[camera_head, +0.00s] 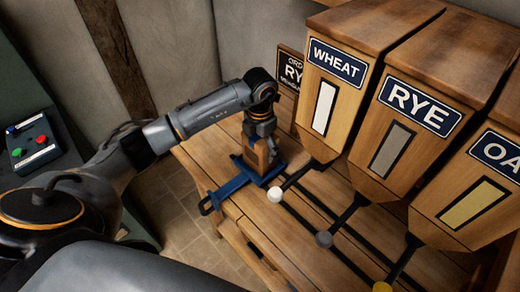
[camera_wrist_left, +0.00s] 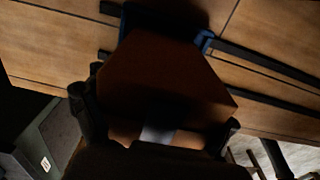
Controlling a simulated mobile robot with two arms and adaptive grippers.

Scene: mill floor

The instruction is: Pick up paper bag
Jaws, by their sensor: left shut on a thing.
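The brown paper bag (camera_head: 257,158) is at the left end of the bench, at the blue carriage (camera_head: 232,186). My left gripper (camera_head: 262,143) comes down on it from above and is shut on it. In the left wrist view the dark brown bag (camera_wrist_left: 160,75) fills the middle, between the two fingers of the left gripper (camera_wrist_left: 158,130). Whether the bag's bottom touches the carriage cannot be told. My right gripper is not in view.
Wooden bins labelled wheat (camera_head: 335,85), rye (camera_head: 415,110) and oats stand to the right, with knobbed levers below them. Dark rails run along the bench (camera_head: 245,225). A sign (camera_head: 290,72) stands behind the gripper. A control box (camera_head: 30,140) is at the far left.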

